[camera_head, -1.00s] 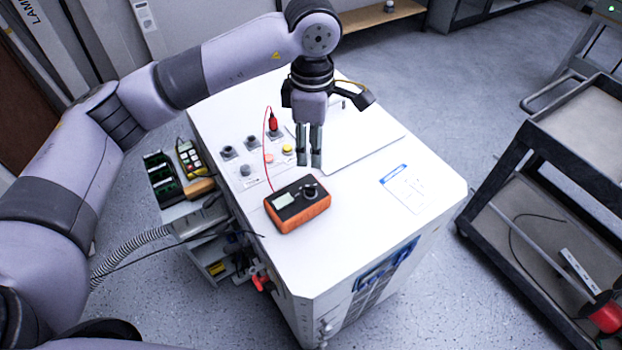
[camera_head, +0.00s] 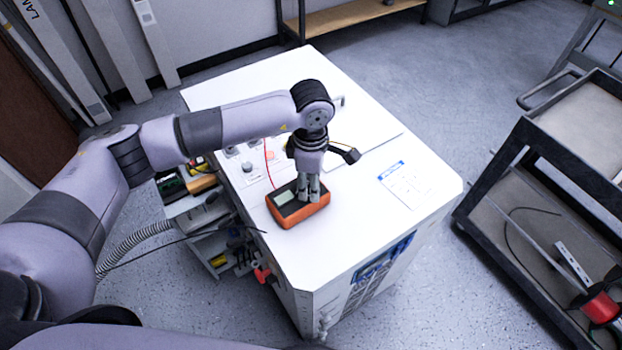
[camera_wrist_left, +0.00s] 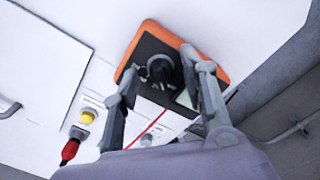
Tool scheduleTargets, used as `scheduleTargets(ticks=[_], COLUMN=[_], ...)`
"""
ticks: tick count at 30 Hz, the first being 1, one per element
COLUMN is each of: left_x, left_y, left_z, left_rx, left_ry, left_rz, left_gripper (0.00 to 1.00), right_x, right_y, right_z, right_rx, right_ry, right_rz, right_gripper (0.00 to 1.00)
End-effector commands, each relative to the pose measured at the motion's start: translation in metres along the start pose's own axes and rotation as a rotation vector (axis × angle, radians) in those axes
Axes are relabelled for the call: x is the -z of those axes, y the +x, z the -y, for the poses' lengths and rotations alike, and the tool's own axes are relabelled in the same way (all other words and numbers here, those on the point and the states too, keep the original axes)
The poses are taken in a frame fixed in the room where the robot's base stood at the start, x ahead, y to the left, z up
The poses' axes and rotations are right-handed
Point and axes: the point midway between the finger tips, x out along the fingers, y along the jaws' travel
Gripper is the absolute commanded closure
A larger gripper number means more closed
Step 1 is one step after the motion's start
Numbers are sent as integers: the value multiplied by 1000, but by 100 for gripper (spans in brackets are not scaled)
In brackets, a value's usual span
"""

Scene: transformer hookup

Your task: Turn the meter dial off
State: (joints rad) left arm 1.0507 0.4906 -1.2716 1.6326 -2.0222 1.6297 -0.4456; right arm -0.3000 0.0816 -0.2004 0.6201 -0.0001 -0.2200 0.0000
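The orange and black meter (camera_head: 287,214) lies on the white cabinet top, with a small pale screen. Its black round dial shows in the left wrist view (camera_wrist_left: 160,70). My left gripper (camera_head: 309,196) points down over the meter's dial end and hides the dial in the head view. In the left wrist view the fingers (camera_wrist_left: 158,66) are spread, one on either side of the dial, with a gap showing. I cannot tell whether either finger touches it. My right gripper is not in view.
The white cabinet top (camera_head: 370,235) is mostly clear at the right. A red lead (camera_wrist_left: 150,127) runs beside the meter. A red plug (camera_wrist_left: 68,151) and a yellow button (camera_wrist_left: 87,117) stand nearby. A printed card (camera_head: 405,182) lies to the right. A dark cart (camera_head: 500,165) stands farther right.

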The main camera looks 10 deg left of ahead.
Motion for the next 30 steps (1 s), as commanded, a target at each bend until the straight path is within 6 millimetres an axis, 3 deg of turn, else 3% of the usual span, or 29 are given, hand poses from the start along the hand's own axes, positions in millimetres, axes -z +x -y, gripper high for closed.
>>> scheduleTargets(ticks=[18, 25, 30], left_x=[0, 0, 0], left_y=[-1, 0, 4], left_z=[0, 0, -1], left_rx=[0, 0, -3], left_ry=[-1, -12, -132], left_rz=[0, 0, 0], left_gripper=[100, 100, 100], right_x=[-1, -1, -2], right_y=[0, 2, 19], right_z=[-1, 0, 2], right_rx=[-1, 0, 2], right_ry=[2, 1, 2], right_rz=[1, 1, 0], right_gripper=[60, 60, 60])
